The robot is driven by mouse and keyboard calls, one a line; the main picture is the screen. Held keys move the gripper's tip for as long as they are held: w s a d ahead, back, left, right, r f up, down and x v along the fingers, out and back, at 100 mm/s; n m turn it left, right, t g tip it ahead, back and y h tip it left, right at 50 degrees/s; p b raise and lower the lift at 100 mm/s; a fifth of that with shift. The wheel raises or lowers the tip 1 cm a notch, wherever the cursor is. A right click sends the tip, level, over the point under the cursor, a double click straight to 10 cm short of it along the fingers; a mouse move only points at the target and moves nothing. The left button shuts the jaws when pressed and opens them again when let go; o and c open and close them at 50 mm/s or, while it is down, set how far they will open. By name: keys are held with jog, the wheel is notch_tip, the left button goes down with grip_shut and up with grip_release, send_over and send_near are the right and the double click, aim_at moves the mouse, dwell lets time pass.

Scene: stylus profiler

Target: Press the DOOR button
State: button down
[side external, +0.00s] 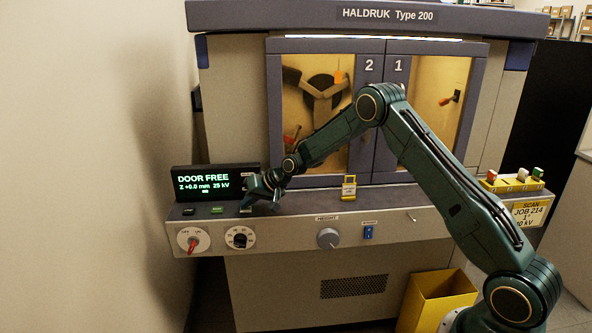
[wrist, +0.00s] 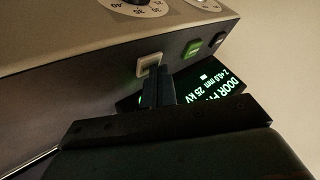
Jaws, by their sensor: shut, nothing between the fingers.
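My gripper (side external: 258,196) is shut and empty, tilted down over the right end of a row of three buttons on the console ledge. In the wrist view its fingertips (wrist: 156,76) are right at a pale square button (wrist: 148,62), overlapping its edge; I cannot tell whether they touch it. A green button (side external: 217,210) and a black button (side external: 188,211) lie to the left; both also show in the wrist view, green (wrist: 192,46) and black (wrist: 219,38). The button labels are too small to read. The display (side external: 215,181) reads "DOOR FREE".
Double doors, 2 (side external: 313,108) and 1 (side external: 432,105), stand closed behind my arm. A yellow padlock-like tag (side external: 349,188) is on the ledge. Knobs (side external: 193,241) and a blue switch (side external: 368,232) are on the front panel. A yellow bin (side external: 437,297) stands below.

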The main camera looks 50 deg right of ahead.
aim_at(249, 210)
jog(key=shift+r, duration=0.75)
jog(key=shift+r, duration=0.15)
jog(key=shift+r, duration=2.4)
